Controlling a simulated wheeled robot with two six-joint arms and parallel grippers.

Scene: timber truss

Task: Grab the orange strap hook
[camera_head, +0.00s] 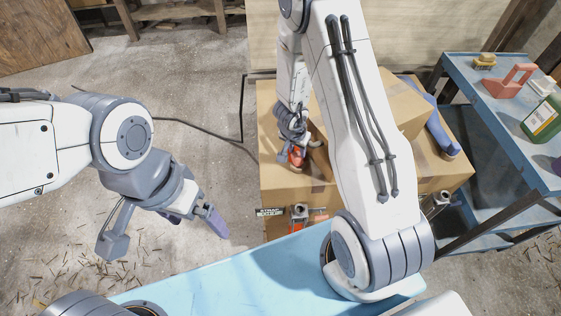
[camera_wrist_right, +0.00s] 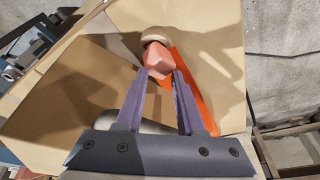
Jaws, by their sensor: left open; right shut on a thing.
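The orange strap hook (camera_head: 297,156) is at the top of the cardboard box in the head view, partly hidden by my right gripper (camera_head: 294,142). In the right wrist view, my right gripper (camera_wrist_right: 160,82) has its purple fingers closed on a salmon-orange block-shaped part of the hook (camera_wrist_right: 158,60). An orange strap (camera_wrist_right: 188,85) runs down beside the right finger over the cardboard. A pale rounded end sits just beyond the block. My left gripper (camera_head: 196,218) is open and empty over the concrete floor at the left.
The cardboard box (camera_head: 275,190) has metal clamp parts (camera_head: 299,212) with orange at its front edge and a blue-grey object (camera_head: 440,132) at its right. A blue cart (camera_head: 470,75) on the right carries a green-labelled jug (camera_head: 542,118). Floor at left is open.

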